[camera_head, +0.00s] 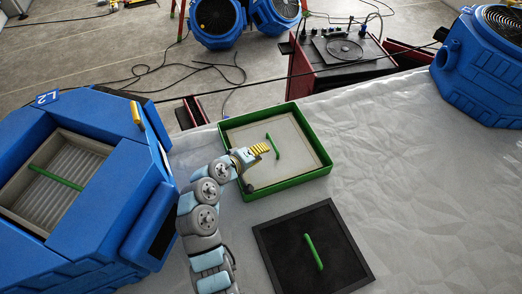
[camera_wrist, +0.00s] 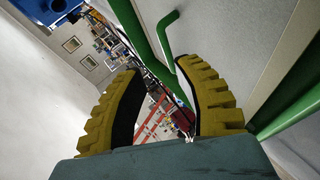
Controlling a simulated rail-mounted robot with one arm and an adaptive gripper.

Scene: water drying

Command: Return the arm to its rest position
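My gripper (camera_head: 257,151) reaches over the green-rimmed tray (camera_head: 318,170), near the green handle (camera_head: 273,146) on the pale panel (camera_head: 300,150) in it. In the wrist view, my gripper's ridged yellow fingers (camera_wrist: 160,68) stand apart with nothing visible between them. A green handle (camera_wrist: 166,34) on a pale panel (camera_wrist: 225,40) shows just beyond the right fingertip. Whether the finger touches the handle I cannot tell. My arm extends from the bottom of the head view up to the tray.
A blue machine (camera_head: 105,205) with a green-handled, pleated filter (camera_head: 55,190) stands close at left. A black filter (camera_head: 335,245) with a green handle lies on the pale sheet (camera_head: 440,190) at right. Another blue machine (camera_head: 480,75) stands at the far right.

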